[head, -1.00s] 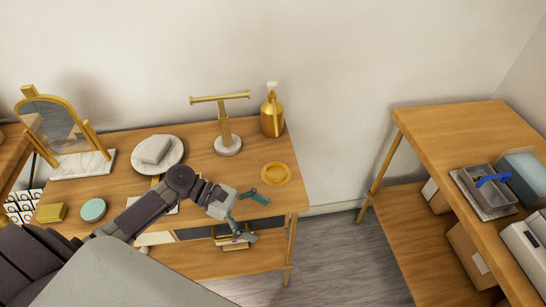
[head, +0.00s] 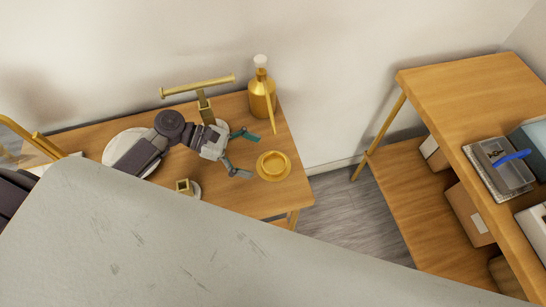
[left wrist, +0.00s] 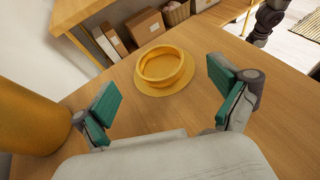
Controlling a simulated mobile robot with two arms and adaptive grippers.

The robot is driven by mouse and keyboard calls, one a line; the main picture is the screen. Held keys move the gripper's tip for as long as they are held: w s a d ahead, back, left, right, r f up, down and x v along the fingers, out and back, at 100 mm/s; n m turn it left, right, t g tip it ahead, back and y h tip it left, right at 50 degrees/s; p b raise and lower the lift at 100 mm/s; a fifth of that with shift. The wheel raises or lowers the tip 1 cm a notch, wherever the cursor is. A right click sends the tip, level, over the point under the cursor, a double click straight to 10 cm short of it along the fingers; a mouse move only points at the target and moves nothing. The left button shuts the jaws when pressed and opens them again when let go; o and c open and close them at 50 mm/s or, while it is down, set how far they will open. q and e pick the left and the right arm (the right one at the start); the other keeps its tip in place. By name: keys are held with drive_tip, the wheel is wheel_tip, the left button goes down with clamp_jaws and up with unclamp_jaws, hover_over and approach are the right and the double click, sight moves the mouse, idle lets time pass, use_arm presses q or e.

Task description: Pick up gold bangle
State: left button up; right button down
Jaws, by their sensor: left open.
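The gold bangle (head: 273,172) lies on a small round gold dish (head: 260,175) near the right end of the wooden table. In the left wrist view the bangle (left wrist: 168,82) is a wide ring resting inside the rim of the dish (left wrist: 150,93), ahead of the fingers. My left gripper (head: 248,156) is open and empty, just left of the dish, with its teal fingertips spread toward it. In the left wrist view the gripper (left wrist: 160,90) shows nothing between its fingers. My right gripper is not in view.
A gold bottle (head: 262,97) stands behind the dish; it is close to the left finger in the wrist view. A gold T-shaped stand (head: 198,88) rises behind my gripper. A small gold block (head: 184,186) and a white round plate (head: 117,149) are left. A wooden shelf (head: 450,85) stands right.

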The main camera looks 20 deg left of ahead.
sight(284, 166)
use_arm(q)
drive_tip(key=p+x, duration=0.1)
drive_tip(key=x, duration=0.2)
drive_tip(key=shift+w+d+f, duration=0.1)
drive_tip(key=shift+w+d, duration=0.05)
drive_tip(key=shift+d, duration=0.2)
drive_tip(key=shift+w+d+f, duration=0.1)
drive_tip(key=shift+d+f, duration=0.1)
drive_tip(key=shift+d, duration=0.15)
drive_tip(key=shift+d+f, duration=0.1)
drive_tip(key=shift+d, duration=0.05)
drive_tip(key=c, duration=1.2)
drive_tip(key=shift+c, duration=0.2)
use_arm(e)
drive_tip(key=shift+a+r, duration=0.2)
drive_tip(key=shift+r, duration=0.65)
